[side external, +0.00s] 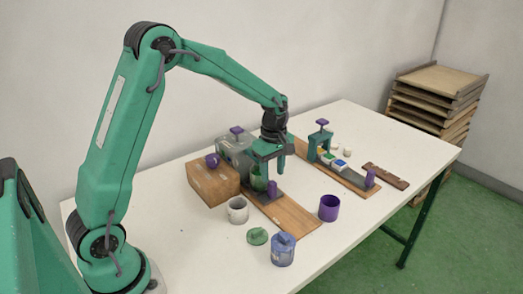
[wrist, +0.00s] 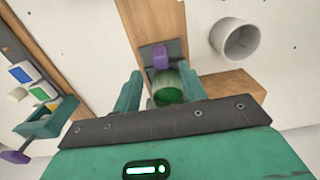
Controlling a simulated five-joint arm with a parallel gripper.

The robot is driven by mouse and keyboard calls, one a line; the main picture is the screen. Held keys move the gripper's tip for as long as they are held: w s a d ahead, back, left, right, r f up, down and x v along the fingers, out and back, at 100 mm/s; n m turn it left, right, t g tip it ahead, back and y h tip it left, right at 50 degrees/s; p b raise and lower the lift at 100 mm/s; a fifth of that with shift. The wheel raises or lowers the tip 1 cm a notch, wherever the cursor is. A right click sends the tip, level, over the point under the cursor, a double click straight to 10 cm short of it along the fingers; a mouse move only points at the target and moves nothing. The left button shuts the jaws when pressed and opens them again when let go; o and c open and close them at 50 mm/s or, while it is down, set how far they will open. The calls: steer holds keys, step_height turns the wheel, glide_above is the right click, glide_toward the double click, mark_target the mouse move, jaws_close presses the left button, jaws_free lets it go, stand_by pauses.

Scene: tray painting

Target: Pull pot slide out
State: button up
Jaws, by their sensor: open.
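The pot slide (side external: 262,197) is a dark plate on a wooden board, in front of a grey box (side external: 232,150) with a purple knob. An upright purple handle (side external: 273,188) stands at its outer end; the handle (wrist: 160,57) and dark plate (wrist: 176,49) also show in the wrist view. A green pot (side external: 258,180) sits just behind the handle, and it shows partly in the wrist view (wrist: 182,88). My gripper (side external: 268,171) is open, low over the slide, with its fingers (wrist: 160,74) apart on either side of the pot. Whether a finger touches the pot is unclear.
A wooden box (side external: 212,183) stands left of the slide. A grey cup (side external: 238,210), green lid (side external: 257,236), blue lidded jar (side external: 283,250) and purple cup (side external: 329,208) stand around the board (side external: 288,218). A second station (side external: 322,145) with paint blocks is at right. The board's outer end is clear.

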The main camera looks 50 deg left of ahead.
mark_target(272, 182)
steer(key=shift+f, duration=3.45)
jaws_close()
